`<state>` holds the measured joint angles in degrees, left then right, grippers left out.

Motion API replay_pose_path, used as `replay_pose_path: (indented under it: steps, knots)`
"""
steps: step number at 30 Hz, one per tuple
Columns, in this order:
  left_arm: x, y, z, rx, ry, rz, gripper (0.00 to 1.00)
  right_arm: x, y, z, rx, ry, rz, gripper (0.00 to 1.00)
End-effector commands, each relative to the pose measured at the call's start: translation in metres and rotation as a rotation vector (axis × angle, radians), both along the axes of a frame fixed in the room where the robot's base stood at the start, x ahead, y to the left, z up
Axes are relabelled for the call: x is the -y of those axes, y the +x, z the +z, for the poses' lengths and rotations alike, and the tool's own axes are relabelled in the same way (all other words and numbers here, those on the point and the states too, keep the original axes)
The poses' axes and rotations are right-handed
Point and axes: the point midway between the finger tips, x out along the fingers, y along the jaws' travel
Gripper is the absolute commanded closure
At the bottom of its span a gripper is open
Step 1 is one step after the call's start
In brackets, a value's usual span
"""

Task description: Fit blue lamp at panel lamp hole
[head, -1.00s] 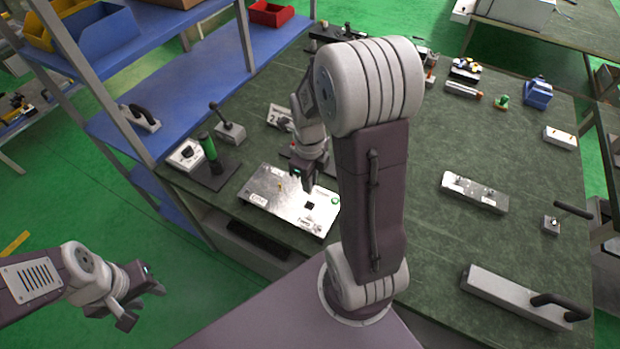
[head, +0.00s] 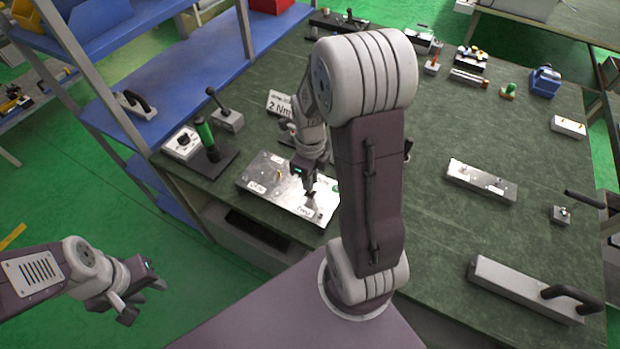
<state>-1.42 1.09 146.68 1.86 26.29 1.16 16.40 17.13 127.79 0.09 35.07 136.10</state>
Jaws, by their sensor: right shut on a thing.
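The metal panel (head: 262,184) lies flat near the table's left front edge, with labels and small fittings on its top. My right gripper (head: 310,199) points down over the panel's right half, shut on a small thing. That thing is too small and too covered by the fingers to make out; no blue lamp shows clearly. The lamp hole cannot be picked out. A green fitting (head: 335,189) at the panel's right edge is partly hidden by my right arm. My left gripper (head: 144,300) is open and empty, off the table at the lower left.
A green-handled tool (head: 206,135) on a dark base and a grey box with a black lever (head: 227,117) stand behind left of the panel. A label block (head: 281,103) is behind it. A blue shelf (head: 205,75) borders the table. Grey fixtures (head: 481,181) lie at right.

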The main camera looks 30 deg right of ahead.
Motion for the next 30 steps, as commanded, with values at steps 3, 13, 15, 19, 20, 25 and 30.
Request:
replay_pose_path:
  steps: [3, 13, 15, 19, 20, 25, 30]
  knots:
    - [0.0000, 0.0000, 0.0001, 0.000, 0.000, 0.000, 0.64, 0.0000, 0.0000, 0.0001, 0.000, 0.000, 0.000, 1.00]
    - [0.0000, 0.0000, 0.0035, 0.000, 0.000, 0.000, 0.64, 0.0000, 0.0001, -0.0001, 0.000, 0.000, 0.000, 1.00]
    - [0.0000, 0.0000, 0.0035, 0.000, 0.000, 0.000, 0.64, 0.0000, 0.0001, -0.0001, 0.000, 0.000, 0.000, 1.00]
    - [0.0000, 0.0000, 0.0035, 0.000, 0.000, 0.000, 0.64, 0.0000, 0.0001, 0.0000, 0.000, 0.000, 0.000, 1.00]
    - [0.0000, 0.0000, 0.0035, 0.000, 0.000, 0.000, 0.64, 0.0000, 0.0001, 0.0000, 0.000, 0.000, 0.000, 1.00]
    - [0.0000, 0.0000, 0.0062, 0.000, 0.000, 0.000, 0.64, 0.0000, 0.0000, 0.0010, 0.000, 0.000, 0.000, 1.00]
    - [0.0000, 0.0000, 0.0070, 0.000, 0.000, 0.000, 0.64, 0.0000, 0.0000, 0.0000, 0.000, 0.000, 0.000, 1.00]
